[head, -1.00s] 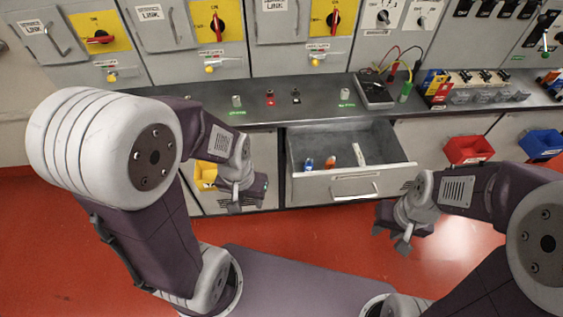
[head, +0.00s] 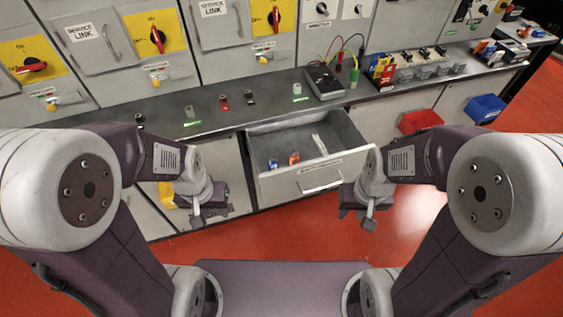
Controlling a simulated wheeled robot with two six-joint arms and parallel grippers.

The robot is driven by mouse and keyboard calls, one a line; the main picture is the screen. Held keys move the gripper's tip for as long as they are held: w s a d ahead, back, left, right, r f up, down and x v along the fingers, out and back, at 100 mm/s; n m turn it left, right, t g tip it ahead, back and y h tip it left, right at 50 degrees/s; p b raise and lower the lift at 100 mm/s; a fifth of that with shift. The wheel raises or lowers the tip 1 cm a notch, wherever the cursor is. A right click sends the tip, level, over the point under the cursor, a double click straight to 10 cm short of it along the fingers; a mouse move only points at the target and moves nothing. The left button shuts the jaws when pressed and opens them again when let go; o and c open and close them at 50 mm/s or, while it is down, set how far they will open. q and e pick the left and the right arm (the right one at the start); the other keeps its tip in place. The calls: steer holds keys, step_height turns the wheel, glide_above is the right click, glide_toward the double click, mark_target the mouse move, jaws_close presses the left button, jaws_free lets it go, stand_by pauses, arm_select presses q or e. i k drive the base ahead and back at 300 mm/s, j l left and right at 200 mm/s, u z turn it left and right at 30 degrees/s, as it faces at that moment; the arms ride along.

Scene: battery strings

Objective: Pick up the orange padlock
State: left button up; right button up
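The orange padlock (head: 294,158) lies inside the open drawer (head: 286,186), towards its front left. A small blue object (head: 273,164), possibly another padlock, lies just left of it. My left gripper (head: 208,214) hangs empty in front of the bench, left of the drawer and apart from it. My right gripper (head: 358,218) hangs empty near the drawer's front right corner in the picture. Both grippers are too small and angled to show whether their fingers are open or shut. Neither touches the padlock.
A pale strip (head: 320,145) lies in the drawer's right part. The bench top above holds a meter (head: 324,82) with leads and a rack of small parts (head: 384,70). Red (head: 420,121) and blue (head: 485,108) bins hang at the right. Red floor is clear around me.

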mark_target(294, 160)
steer(key=i+j, duration=0.45)
steer(key=i+j+u, duration=0.1)
steer(key=i+j, duration=0.35)
steer(key=j, duration=0.25)
